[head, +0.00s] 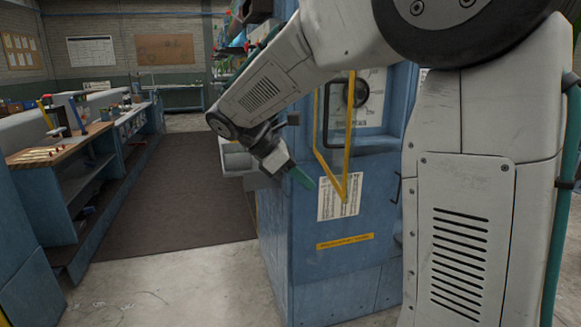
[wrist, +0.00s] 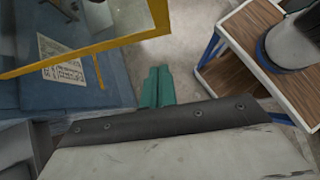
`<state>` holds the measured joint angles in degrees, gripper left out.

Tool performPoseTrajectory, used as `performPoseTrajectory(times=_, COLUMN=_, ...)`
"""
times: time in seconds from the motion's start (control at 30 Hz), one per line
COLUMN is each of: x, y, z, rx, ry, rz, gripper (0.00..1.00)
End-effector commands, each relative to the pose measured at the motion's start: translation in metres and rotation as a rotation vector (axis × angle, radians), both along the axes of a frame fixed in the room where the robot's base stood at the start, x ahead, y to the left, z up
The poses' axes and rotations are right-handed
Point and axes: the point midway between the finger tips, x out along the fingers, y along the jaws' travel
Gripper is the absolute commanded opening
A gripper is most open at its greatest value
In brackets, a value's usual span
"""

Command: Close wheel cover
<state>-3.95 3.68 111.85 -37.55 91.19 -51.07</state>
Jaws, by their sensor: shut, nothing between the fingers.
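The wheel cover (head: 348,130) is a clear panel in a yellow frame on the blue cabinet's front. It stands swung out at an angle, partly open. Behind it is the wheel (head: 360,93), a dark round handle on a pale dial, partly seen. My gripper (head: 306,180) has teal fingers, shut and empty, just left of the cover's lower part. In the wrist view the fingers (wrist: 158,88) point away from the camera, and the cover's yellow frame (wrist: 100,46) is to their upper left, apart from them. The cover's hinge is not clear.
The blue cabinet (head: 305,270) bears a paper chart (head: 326,205) and a yellow label strip (head: 345,241). A wood-topped workbench (head: 60,150) runs along the left, with free floor and a dark mat (head: 185,190) between. A wooden shelf unit (wrist: 238,82) shows right in the wrist view.

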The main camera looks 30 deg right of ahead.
Motion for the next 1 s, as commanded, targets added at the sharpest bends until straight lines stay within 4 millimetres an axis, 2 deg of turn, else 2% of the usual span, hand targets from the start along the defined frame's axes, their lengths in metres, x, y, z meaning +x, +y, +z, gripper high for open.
performPoseTrajectory(times=0.13, x=-0.011, y=-0.02, z=-0.022, rx=0.001, ry=0.002, rz=-0.004, gripper=0.0)
performPoseTrajectory(times=0.23, x=-0.018, y=-0.035, z=-0.019, rx=0.0, ry=-0.003, rz=-0.006, gripper=0.0)
performPoseTrajectory(times=0.4, x=-0.025, y=-0.05, z=-0.019, rx=0.0, ry=-0.002, rz=-0.004, gripper=0.0)
performPoseTrajectory(times=1.0, x=-0.025, y=-0.052, z=-0.019, rx=0.0, ry=-0.002, rz=0.025, gripper=0.0)
